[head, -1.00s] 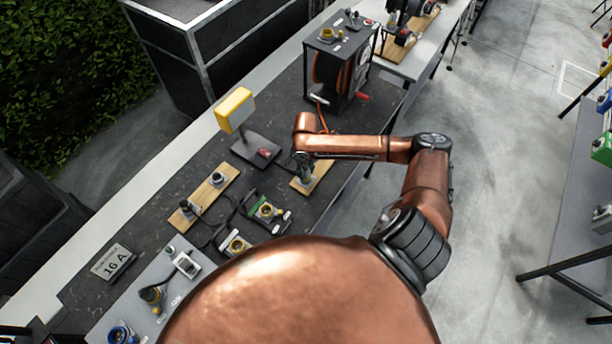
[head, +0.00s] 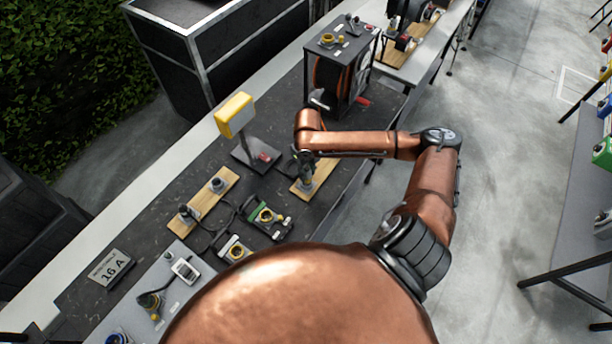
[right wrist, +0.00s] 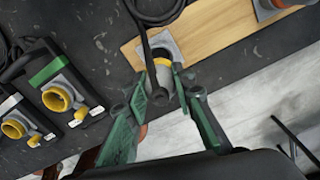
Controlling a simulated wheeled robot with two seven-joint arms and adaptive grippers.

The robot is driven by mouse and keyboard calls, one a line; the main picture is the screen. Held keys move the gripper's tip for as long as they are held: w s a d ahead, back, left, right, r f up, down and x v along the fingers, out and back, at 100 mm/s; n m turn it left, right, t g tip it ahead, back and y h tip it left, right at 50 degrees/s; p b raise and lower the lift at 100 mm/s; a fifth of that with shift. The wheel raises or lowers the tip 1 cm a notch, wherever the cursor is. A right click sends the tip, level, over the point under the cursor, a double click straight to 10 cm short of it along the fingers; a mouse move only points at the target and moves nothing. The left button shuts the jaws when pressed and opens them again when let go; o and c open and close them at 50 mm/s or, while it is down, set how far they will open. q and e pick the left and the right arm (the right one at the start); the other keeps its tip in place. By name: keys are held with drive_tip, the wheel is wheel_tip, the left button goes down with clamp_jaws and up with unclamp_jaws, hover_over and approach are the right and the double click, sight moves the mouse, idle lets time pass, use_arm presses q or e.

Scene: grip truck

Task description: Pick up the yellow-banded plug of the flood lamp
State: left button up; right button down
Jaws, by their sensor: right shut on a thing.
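The flood lamp (head: 234,115) has a yellow head on a post and dark base, left of my right gripper in the head view. My right gripper (head: 306,166) is over a wooden board (head: 304,189). In the right wrist view its green fingers (right wrist: 167,86) are shut on a plug (right wrist: 163,68), with a yellow part showing between them and a dark cable running up. The plug is over or beside a grey plate on the board; whether it is clear of the plate I cannot tell. The left gripper is not in view.
A cable reel in a frame (head: 341,65) stands beyond my gripper.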

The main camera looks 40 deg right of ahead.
drive_tip(key=s+a+r+p, duration=0.2)
drive_tip(key=s+r+p, duration=0.2)
drive_tip(key=s+r, duration=0.7)
drive_tip(key=r+p, duration=0.1)
drive_tip(key=p, duration=0.1)
drive_tip(key=s+r+p, duration=0.1)
drive_tip(key=r+p, duration=0.1)
drive_tip(key=p, duration=0.1)
drive_tip(key=s+r+p, duration=0.1)
drive_tip(key=r+p, duration=0.1)
drive_tip(key=shift+s+d+p, duration=0.1)
drive_tip(key=shift+p, duration=0.3)
drive_tip(key=shift+w+f, duration=0.1)
drive_tip(key=shift+w, duration=0.15)
